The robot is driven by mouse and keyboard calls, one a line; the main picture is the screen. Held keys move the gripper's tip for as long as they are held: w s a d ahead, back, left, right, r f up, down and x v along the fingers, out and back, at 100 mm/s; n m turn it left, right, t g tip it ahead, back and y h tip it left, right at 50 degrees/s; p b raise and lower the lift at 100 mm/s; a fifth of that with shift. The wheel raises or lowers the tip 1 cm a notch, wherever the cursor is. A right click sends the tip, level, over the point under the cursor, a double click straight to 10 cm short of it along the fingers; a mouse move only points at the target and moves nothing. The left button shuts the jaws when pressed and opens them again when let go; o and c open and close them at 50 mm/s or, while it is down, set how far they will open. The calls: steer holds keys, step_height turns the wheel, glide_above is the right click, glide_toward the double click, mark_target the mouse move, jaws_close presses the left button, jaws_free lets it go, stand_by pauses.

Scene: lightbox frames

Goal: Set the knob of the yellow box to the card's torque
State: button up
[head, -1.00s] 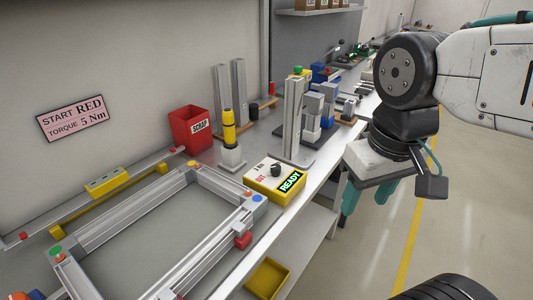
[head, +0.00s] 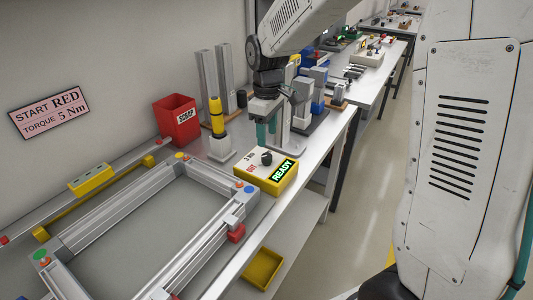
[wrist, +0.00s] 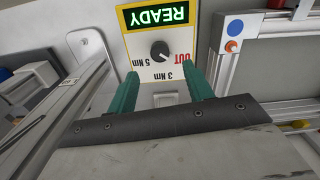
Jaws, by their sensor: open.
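The pink card (head: 50,112) on the wall at left reads START RED, TORQUE 5 Nm. The yellow box (head: 265,178) sits on the bench with a lit green READY display; it also shows upside down in the wrist view (wrist: 128,40). Its dark round knob (wrist: 160,50) has the labels 5 Nm, 3 Nm and a red OUT around it. I cannot tell surely where the knob points. My gripper (head: 266,133) is open and empty above and behind the box. In the wrist view its two green fingers (wrist: 163,82) stand apart, with the knob beyond their tips.
A red SCRAP bin (head: 176,120) and a yellow-and-black tool in a stand (head: 217,125) are left of my gripper. Grey metal posts (head: 292,108) stand close behind it. An aluminium frame (head: 110,205) fills the near bench. A yellow tray (head: 264,268) sits lower down.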

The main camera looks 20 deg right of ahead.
mark_target(267, 155)
step_height(267, 155, down, 8)
steer(key=shift+r, duration=0.1)
steer(key=c, duration=1)
